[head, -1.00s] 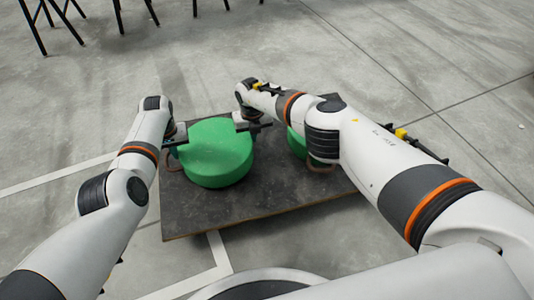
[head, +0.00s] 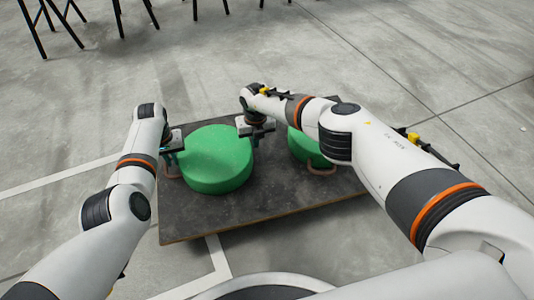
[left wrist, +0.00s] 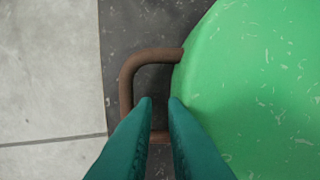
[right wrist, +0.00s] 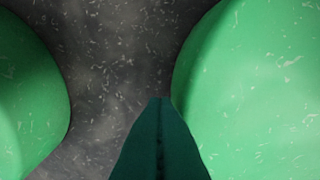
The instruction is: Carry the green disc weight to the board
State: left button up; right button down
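A large green disc weight (head: 216,160) lies flat on a dark square board (head: 262,203). It fills the right of the left wrist view (left wrist: 260,90) and of the right wrist view (right wrist: 255,90). A brown handle (left wrist: 127,85) sticks out from its left side. My left gripper (left wrist: 161,99) is open over this handle, and a bar of the handle shows between the fingers. My right gripper (right wrist: 160,99) is at the disc's right side, its fingers together. No handle shows there; anything beneath the fingers is hidden.
A second green disc (head: 307,148) lies on the board to the right, partly behind my right arm, with a brown handle (head: 321,171) at its front. Black stand legs (head: 130,12) are at the back. The grey floor around is clear.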

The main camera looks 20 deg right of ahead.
pick_arm(q)
jog(key=shift+o, duration=0.8)
jog(key=shift+a+f, duration=0.1)
jog(key=shift+a, duration=0.1)
pick_arm(e)
jog(key=shift+d+f, duration=0.1)
jog(key=shift+d, duration=0.1)
jog(key=c, duration=1.7)
grip_release()
pick_arm(q)
jog(key=o, duration=0.8)
jog(key=shift+d, duration=0.15)
pick_arm(e)
jog(key=shift+a, duration=0.1)
pick_arm(q)
jog(key=shift+d, duration=0.1)
pick_arm(e)
jog(key=shift+s+a, duration=0.1)
jog(key=shift+a, duration=0.1)
pick_arm(q)
notch_tip(320, 180, up, 8)
jog(key=shift+s, duration=0.3)
pick_arm(e)
jog(key=shift+o, duration=0.5)
